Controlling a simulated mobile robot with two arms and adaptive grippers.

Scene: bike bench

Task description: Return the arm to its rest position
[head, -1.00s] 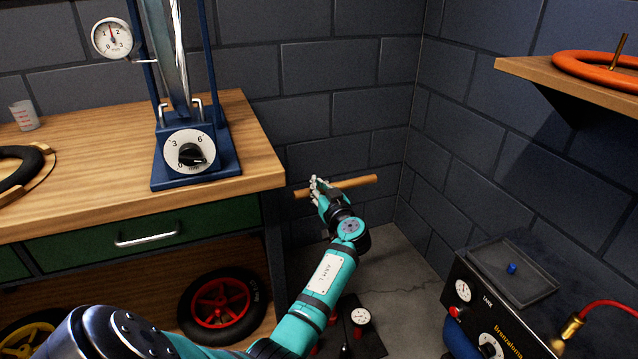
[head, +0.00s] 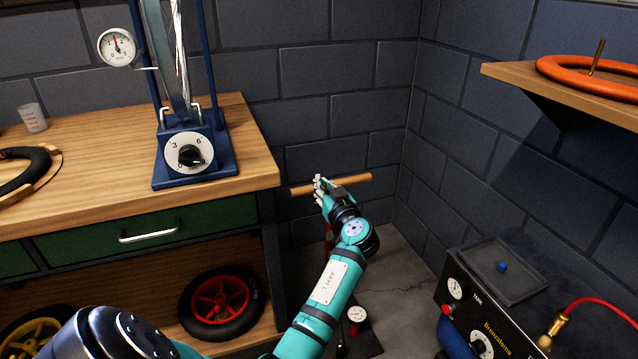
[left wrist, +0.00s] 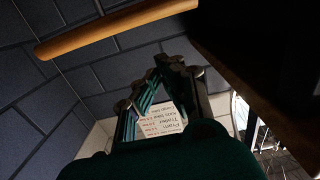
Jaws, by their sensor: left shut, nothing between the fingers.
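My left arm comes in from the lower left. Its left gripper (head: 319,182) is at the gap between the bench and the corner, and it overlaps the wooden pump handle (head: 354,182) in the head view. In the left wrist view the gripper (left wrist: 150,82) has nothing between its fingers, and the handle (left wrist: 115,27) crosses the upper left, apart from the fingertips. The gripper is shut and empty. Part of the red pump barrel (head: 329,238) shows behind the arm. My right gripper is in neither view.
The wooden workbench (head: 90,190) with a blue truing stand (head: 190,165) is at the left. A gauge (head: 357,314) is on the pump's base on the floor. A black compressor (head: 480,310) with a tray and a shelf (head: 560,97) with an orange ring are at the right.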

